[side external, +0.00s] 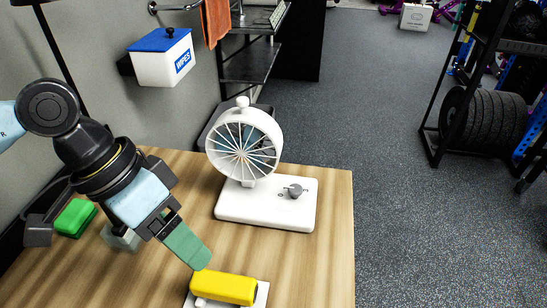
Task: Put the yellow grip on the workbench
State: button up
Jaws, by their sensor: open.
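The yellow grip (224,288) lies on a small white base (262,296) near the bottom of the side external view. The base sits on the wooden workbench (325,245). My gripper (194,256) hangs just above and to the left of the yellow grip, with its teal finger pointing down toward it. The jaws are open and hold nothing that I can see. The far finger is mostly hidden, and the exact gap to the grip is hard to tell.
A white fan-like device (243,150) with a knob on its base stands behind the grip. A wipes box (163,58) hangs on the wall. Bare wood lies right of the grip.

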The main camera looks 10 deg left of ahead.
jog(key=n, duration=2.4)
send_over(221, 282)
jog(key=a, duration=0.2)
jog(key=f, duration=0.6)
jog(key=shift+s+d, duration=0.15)
jog(key=shift+d, duration=0.05)
jog(key=shift+x, duration=2.8)
jog(key=shift+a+f, duration=0.15)
jog(key=shift+f, duration=0.15)
jog(key=c, duration=1.2)
jog(key=shift+o, duration=0.2)
